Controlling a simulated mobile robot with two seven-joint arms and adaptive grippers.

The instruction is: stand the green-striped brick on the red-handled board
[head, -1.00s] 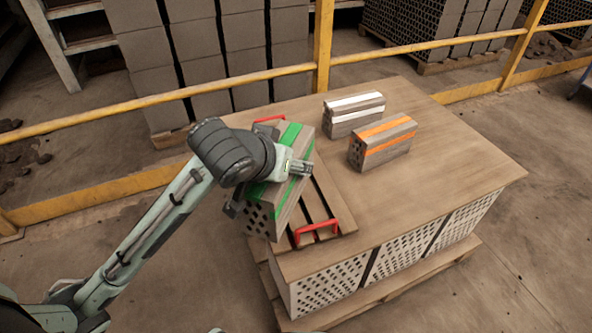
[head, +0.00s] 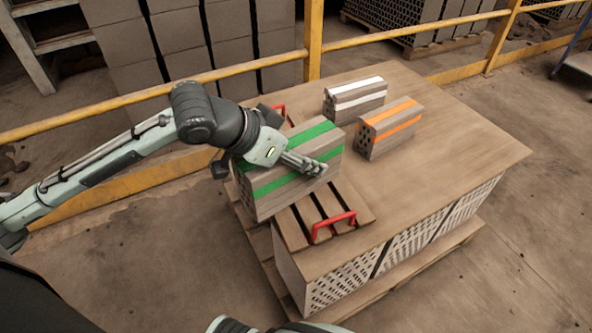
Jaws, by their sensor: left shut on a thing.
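The green-striped brick (head: 265,202) is grey and hollow, with two green bands, and is over the back part of the red-handled board. My left gripper (head: 266,158) is shut on this brick, with one finger across its near side; the other finger is partly hidden. I cannot tell whether the brick touches the slats. The red-handled board (head: 312,206) is a slatted wooden board at the left end of the table; its near slats are bare, and its far part is mostly hidden by the brick and gripper. My right gripper is not in view.
A white-striped brick (head: 344,103) and an orange-striped brick (head: 378,140) stand on the table (head: 440,170) right of the board. The table's front right is clear. A yellow railing (head: 400,37) runs behind, with brick stacks beyond.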

